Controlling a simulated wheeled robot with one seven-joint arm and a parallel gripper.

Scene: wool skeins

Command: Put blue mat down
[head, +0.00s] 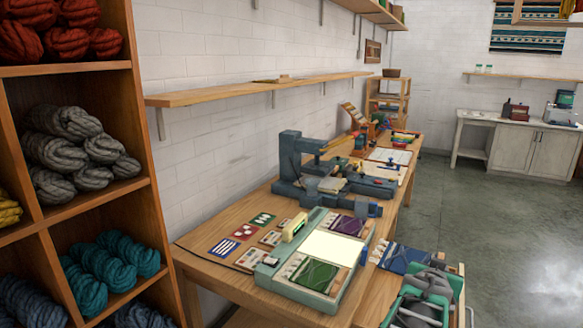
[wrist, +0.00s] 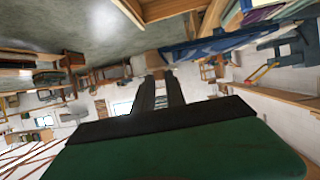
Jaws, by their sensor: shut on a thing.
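The blue mat (head: 402,259), with a pale patterned edge, shows right of the light-panel station in the head view. It looks roughly level, beside a lower wooden surface; I cannot tell whether it touches that surface. My gripper (head: 436,264) is at the mat's right side, partly hidden by its own green and grey body. In the wrist view the blue mat (wrist: 210,46) stretches right from just beyond the tips of my gripper (wrist: 158,76). The two dark fingers are close together, shut on the mat's near edge. The exact contact is hard to see.
A station with a lit panel (head: 331,245) holds a green mat (head: 318,275) and a purple mat (head: 348,225). Several pattern cards (head: 243,232) lie left of it. A blue-grey machine (head: 330,180) stands behind. Yarn cubbies (head: 160,235) rise at left. Open floor (head: 490,230) lies at right.

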